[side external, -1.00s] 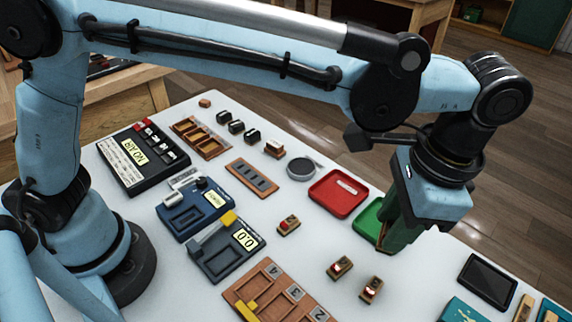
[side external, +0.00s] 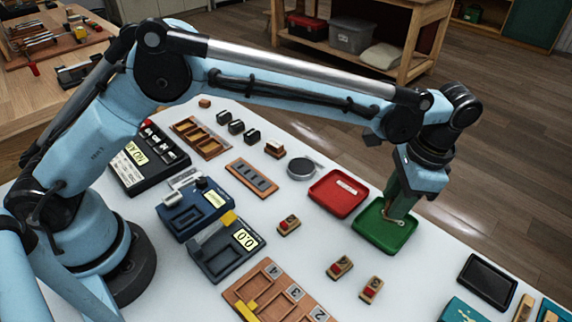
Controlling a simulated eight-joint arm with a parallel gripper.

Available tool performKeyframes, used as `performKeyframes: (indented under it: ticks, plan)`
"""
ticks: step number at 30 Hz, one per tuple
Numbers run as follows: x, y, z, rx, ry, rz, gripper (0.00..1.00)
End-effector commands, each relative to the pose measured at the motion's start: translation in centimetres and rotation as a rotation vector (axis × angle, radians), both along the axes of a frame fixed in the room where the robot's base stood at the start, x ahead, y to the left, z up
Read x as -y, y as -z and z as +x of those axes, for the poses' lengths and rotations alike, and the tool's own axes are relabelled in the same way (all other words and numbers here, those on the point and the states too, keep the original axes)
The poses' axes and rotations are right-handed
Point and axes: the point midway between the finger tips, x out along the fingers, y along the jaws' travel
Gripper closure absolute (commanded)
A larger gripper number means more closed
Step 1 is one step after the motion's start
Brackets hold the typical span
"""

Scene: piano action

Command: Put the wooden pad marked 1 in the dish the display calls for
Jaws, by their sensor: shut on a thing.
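My gripper (side external: 399,217) points down inside the green dish (side external: 372,236), near its right side. It is shut on a small wooden pad, mostly hidden by the fingers; no mark on it can be read. A small pale ring-shaped detail shows beside the fingertips. The red dish (side external: 326,200) stands just left of the green one, with a pale label strip on it. The dark display unit (side external: 150,160) at the back left has a lit panel with sideways lettering, partly hidden by my arm.
Three wooden blocks with red tops (side external: 289,226) (side external: 340,267) (side external: 371,290) lie in front of the dishes. A numbered wooden rack (side external: 270,285) is at the front. A round grey dish (side external: 301,168) and a dark tablet (side external: 488,281) also stand on the white table.

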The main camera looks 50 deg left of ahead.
Motion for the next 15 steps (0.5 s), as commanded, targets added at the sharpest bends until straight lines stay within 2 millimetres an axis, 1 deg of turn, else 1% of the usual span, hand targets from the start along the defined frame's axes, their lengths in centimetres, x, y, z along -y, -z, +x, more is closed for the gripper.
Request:
performKeyframes:
  ticks: [7,10,15]
  plan:
    - [0.0,3.2,0.0,0.000,0.000,0.000,1.00]
    - [0.0,3.8,0.0,0.000,0.000,0.000,1.00]
    - [0.0,3.9,0.0,0.000,0.000,0.000,1.00]
